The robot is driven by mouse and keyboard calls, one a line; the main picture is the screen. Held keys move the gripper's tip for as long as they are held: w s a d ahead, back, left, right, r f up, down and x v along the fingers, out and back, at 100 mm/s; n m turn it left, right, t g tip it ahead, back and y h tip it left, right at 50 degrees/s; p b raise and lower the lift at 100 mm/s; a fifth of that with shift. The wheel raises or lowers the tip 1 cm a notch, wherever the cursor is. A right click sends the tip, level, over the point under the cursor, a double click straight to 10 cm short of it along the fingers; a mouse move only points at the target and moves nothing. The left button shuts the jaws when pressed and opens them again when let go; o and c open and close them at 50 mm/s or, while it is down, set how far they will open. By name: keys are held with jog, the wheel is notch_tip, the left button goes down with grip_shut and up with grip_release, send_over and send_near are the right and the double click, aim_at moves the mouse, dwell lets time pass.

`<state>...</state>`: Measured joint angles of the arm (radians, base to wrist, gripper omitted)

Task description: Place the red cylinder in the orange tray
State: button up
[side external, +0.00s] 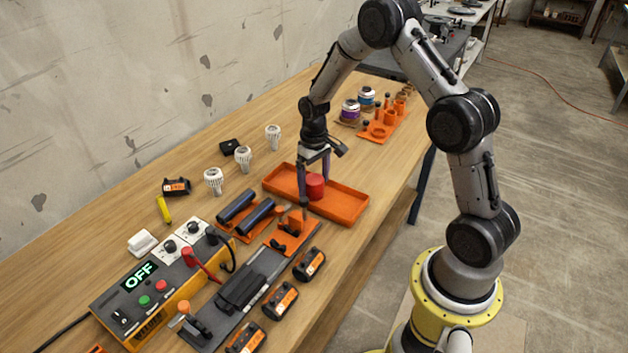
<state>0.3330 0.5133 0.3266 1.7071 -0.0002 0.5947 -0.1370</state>
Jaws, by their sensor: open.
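The red cylinder (315,187) stands upright in the middle of the orange tray (345,205), or just above its floor; I cannot tell which from this view. The tray is long and shallow, with low walls. My gripper (315,196) points down over the tray with its fingers apart. One finger is in front of and left of the cylinder, and the other is near its far right side. The fingers hide part of the cylinder's edge and part of the tray behind them.
White bulbs (243,158) stand behind the tray to the left. Dark cylinders in an orange holder (238,207) and an orange clamp fixture (291,236) are close in front. An orange rack (383,125) lies farther back. A control box reading OFF (150,295) is at the front left.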

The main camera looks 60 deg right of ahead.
aim_at(314, 179)
notch_tip(314, 179, up, 12)
jog(key=s+a+r+t, duration=0.2)
jog(key=s+a+r, duration=0.35)
jog(key=r, duration=0.35)
jog(key=s+a+r+n+t, duration=0.1)
jog(key=s+a, duration=0.3)
jog(key=s, duration=0.5)
jog(key=s+a+r+n+t, duration=0.1)
jog(key=s+a+r+t, duration=0.1)
jog(key=s, duration=0.8)
jog(key=a+r, duration=0.1)
jog(key=a, duration=0.1)
jog(key=shift+a+r+t, duration=0.2)
jog(key=shift+a+t, duration=0.1)
jog(key=shift+a, duration=0.05)
